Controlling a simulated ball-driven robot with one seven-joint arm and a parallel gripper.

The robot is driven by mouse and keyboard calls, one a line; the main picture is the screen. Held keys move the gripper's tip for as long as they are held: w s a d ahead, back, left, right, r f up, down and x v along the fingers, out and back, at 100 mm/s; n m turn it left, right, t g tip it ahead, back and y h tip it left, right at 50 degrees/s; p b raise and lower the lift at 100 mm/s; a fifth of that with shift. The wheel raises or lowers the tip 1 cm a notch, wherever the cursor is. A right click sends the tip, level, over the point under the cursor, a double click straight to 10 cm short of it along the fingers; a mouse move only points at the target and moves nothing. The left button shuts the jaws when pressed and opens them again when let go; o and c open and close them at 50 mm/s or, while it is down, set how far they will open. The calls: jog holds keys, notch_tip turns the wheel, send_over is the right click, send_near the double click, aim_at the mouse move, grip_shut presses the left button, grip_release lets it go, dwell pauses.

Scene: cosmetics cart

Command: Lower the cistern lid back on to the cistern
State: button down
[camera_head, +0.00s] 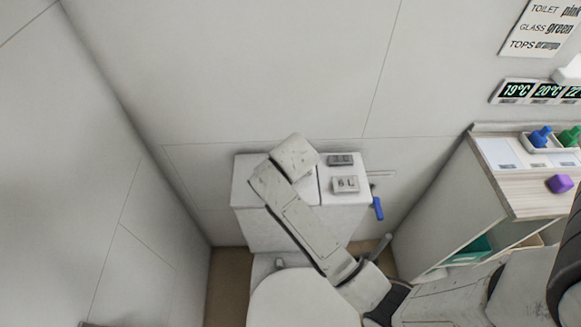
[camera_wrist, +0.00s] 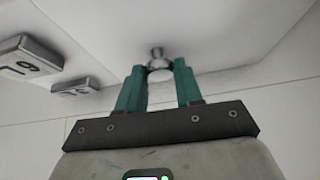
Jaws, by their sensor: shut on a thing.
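My gripper (camera_wrist: 160,72) has its teal fingers shut on a small round metal knob (camera_wrist: 157,62) on the white cistern lid (camera_wrist: 205,35). In the head view my arm covers the knob, my fingers and much of the lid (camera_head: 243,172). The lid is at the left part of the top of the white cistern (camera_head: 270,230), beside a seam. It looks roughly level. I cannot tell whether it touches the cistern or hangs slightly above it.
Two grey blocks, one marked 6L (camera_head: 345,185), sit on the cistern's right part. A blue handle (camera_head: 377,207) projects at its right. The toilet bowl (camera_head: 290,300) is in front. A cart (camera_head: 490,180) with coloured items stands right. Walls are close behind and left.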

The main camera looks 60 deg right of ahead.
jog(key=shift+f, duration=0.3)
dwell(0.4)
jog(key=c, duration=0.7)
grip_release()
jog(key=shift+f, duration=0.1)
jog(key=shift+o, duration=0.2)
jog(key=shift+f, duration=0.1)
jog(key=v, duration=1.1)
jog(key=s+a+f+n+g+y, duration=0.1)
jog(key=s+a+f+n, duration=0.3)
jog(key=s, duration=0.4)
jog(key=s+a+f+n+g+y, duration=0.1)
jog(key=s+a+f+n+y, duration=0.2)
jog(key=s+a+f+n, duration=0.2)
jog(key=s+f+n, duration=0.1)
jog(key=s+f, duration=0.1)
jog(key=s, duration=0.1)
jog(key=shift+s+f+g, duration=0.3)
jog(key=shift+g, duration=0.1)
